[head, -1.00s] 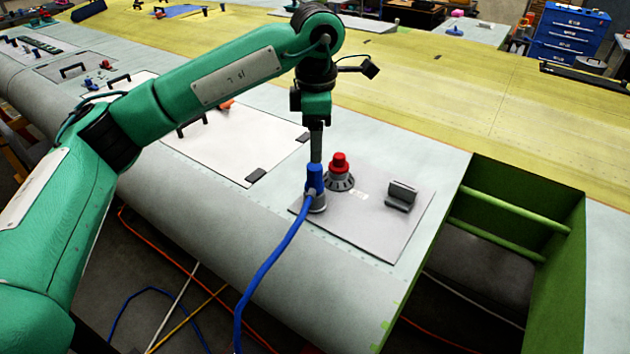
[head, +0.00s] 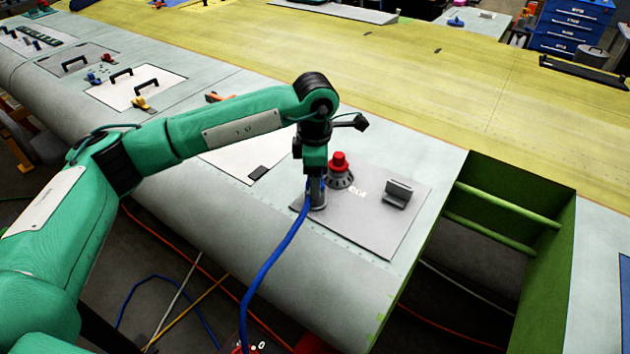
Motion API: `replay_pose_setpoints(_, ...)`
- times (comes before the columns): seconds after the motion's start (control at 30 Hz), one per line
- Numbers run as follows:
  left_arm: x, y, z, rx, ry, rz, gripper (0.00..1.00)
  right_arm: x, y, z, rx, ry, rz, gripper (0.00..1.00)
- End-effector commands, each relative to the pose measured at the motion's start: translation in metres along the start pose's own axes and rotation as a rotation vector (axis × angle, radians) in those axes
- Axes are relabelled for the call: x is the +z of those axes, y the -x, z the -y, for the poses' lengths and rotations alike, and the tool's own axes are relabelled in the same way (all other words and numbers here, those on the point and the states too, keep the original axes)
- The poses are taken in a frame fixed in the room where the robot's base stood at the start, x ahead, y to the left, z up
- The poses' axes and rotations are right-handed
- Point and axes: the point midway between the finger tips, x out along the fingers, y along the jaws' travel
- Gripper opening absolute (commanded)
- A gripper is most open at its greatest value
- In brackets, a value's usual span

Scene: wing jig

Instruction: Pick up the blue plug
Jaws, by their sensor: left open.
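The blue plug (head: 308,187) stands in a grey socket (head: 318,204) on a grey plate near the wing's front edge. Only slivers of its blue body show. Its blue cable (head: 275,255) runs down over the leading edge. My left gripper (head: 316,184) points straight down over the plug, its open fingers at the plug's height and hiding most of it. I cannot tell whether the fingers touch it. My right gripper is not in view.
A red plug (head: 339,161) on a dark round base stands close behind and right of my left gripper. A grey bracket (head: 398,192) sits further right on the plate (head: 372,236). An open green bay (head: 510,205) lies to the right.

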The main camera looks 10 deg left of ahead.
Motion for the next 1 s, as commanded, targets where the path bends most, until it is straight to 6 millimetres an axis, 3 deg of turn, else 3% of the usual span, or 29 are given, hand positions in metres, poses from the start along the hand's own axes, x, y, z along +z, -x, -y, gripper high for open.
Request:
replay_pose_setpoints(0.1, 0.0, 0.0, 0.0, 0.0, 0.0, 0.0, 0.6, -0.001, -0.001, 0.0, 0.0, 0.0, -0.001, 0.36)
replay_pose_setpoints(0.33, 0.0, 0.0, 0.0, 0.0, 0.0, 0.0, 0.15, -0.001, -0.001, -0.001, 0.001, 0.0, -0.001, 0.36)
replay_pose_setpoints(0.77, 0.0, 0.008, -0.001, 0.002, 0.0, 0.001, 0.15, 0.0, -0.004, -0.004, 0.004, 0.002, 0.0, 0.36)
replay_pose_setpoints(1.0, 0.001, 0.044, -0.001, 0.006, -0.001, 0.003, 0.15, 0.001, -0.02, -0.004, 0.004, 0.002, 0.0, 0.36)
